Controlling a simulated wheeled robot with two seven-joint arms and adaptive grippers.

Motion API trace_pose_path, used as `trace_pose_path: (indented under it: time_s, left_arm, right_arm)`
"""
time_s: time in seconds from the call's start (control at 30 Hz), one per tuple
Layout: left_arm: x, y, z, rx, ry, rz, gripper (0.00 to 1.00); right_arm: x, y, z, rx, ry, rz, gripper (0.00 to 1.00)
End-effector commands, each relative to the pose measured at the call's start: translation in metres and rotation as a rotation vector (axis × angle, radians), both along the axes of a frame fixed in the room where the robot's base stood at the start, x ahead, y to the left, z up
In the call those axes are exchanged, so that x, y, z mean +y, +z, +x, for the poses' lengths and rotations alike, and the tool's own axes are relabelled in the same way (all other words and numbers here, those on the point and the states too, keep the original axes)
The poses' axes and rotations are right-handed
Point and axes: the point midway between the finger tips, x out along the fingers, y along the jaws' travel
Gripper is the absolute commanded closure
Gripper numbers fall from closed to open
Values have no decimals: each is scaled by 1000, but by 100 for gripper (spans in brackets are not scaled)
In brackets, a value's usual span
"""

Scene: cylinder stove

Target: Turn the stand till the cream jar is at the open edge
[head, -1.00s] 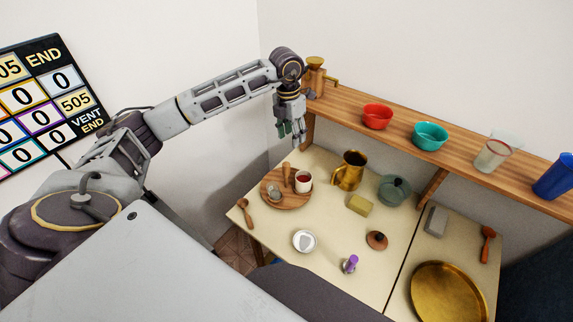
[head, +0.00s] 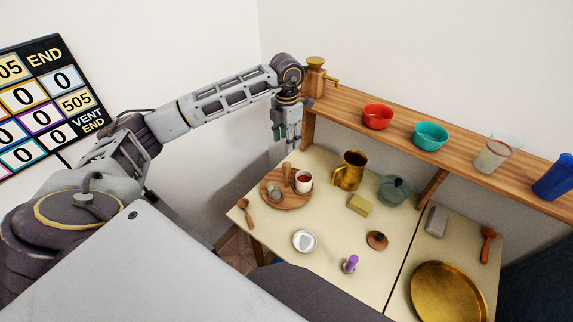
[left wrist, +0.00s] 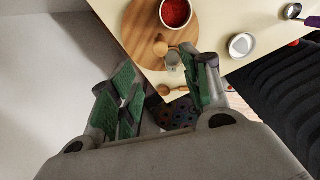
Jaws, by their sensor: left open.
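The round wooden stand (head: 292,203) lies on the cream table at its left part; it also shows in the left wrist view (left wrist: 135,38). On it is a white or cream jar with red contents (head: 304,184), seen from above in the left wrist view (left wrist: 175,13). A small clear glass jar (head: 273,194) and a brown wooden piece (head: 287,174) share the stand. Which one is the cream jar is not fully clear. My left gripper (head: 287,147) is open and empty, above and behind the stand, apart from it. My right gripper is not in view.
A wooden spoon (head: 245,213) lies left of the stand. The wooden shelf (head: 345,104) with bowls runs behind, close to my left gripper.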

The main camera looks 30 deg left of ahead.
Motion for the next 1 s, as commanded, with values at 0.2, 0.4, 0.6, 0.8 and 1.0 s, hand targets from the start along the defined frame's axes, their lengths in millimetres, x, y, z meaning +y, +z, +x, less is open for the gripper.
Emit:
trace_pose_path:
  time_s: [0.2,0.4,0.6,0.8,1.0]
  left_arm:
    - [0,-27,-1,4,0,0,53]
    - [0,-53,-1,3,-1,0,53]
    - [0,-80,-1,3,1,0,53]
    - [0,-104,-1,3,1,0,53]
    - [0,-119,-1,1,-1,-1,53]
  right_arm:
    - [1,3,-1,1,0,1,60]
    - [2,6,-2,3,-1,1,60]
    - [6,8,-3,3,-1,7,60]
    - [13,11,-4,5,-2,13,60]
    - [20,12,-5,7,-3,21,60]
